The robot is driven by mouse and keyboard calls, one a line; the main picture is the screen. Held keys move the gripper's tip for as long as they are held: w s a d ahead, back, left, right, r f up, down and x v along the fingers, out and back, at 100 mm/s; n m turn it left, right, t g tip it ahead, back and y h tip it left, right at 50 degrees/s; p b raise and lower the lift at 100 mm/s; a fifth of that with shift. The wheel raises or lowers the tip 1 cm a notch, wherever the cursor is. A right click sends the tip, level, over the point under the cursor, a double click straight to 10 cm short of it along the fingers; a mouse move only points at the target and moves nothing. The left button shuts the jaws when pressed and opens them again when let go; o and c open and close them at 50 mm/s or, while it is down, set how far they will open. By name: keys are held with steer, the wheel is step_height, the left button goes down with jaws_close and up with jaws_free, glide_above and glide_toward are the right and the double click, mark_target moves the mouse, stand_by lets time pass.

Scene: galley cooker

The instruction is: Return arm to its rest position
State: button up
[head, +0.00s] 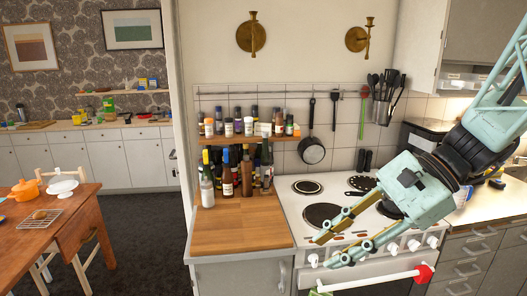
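My gripper (327,250) is at the end of the pale green arm (415,190), which reaches in from the upper right. It hangs over the front of the white cooker (322,216), near the knobs, and points down to the left. Its two long fingers are spread apart, with nothing visible between them. The arm covers part of the right side of the hob and the counter behind it.
Left of the cooker is a wooden worktop (235,232) with bottles (228,172) at its back. A spice shelf (250,138), a hanging pan (312,150) and utensils (388,85) are on the wall. A red-ended oven handle (375,283) juts out. A wooden table (75,230) stands left; floor between is clear.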

steer(key=s+d+r+n+t+h, duration=0.1)
steer(key=s+d+r+n+h, duration=0.1)
steer(key=s, duration=0.4)
steer(key=s+d+r+n+t+h, duration=0.1)
steer(key=s+d+r+n+h, duration=0.1)
steer(key=s+n+h, duration=0.2)
steer(key=s+d+r+n+t+h, duration=0.1)
steer(key=s+d+r+n+h, duration=0.1)
steer(key=s+n, duration=0.5)
steer(key=shift+s+d+n+t+h, duration=0.35)
steer(key=shift+s+h, duration=0.35)
steer(key=shift+s, duration=1.05)
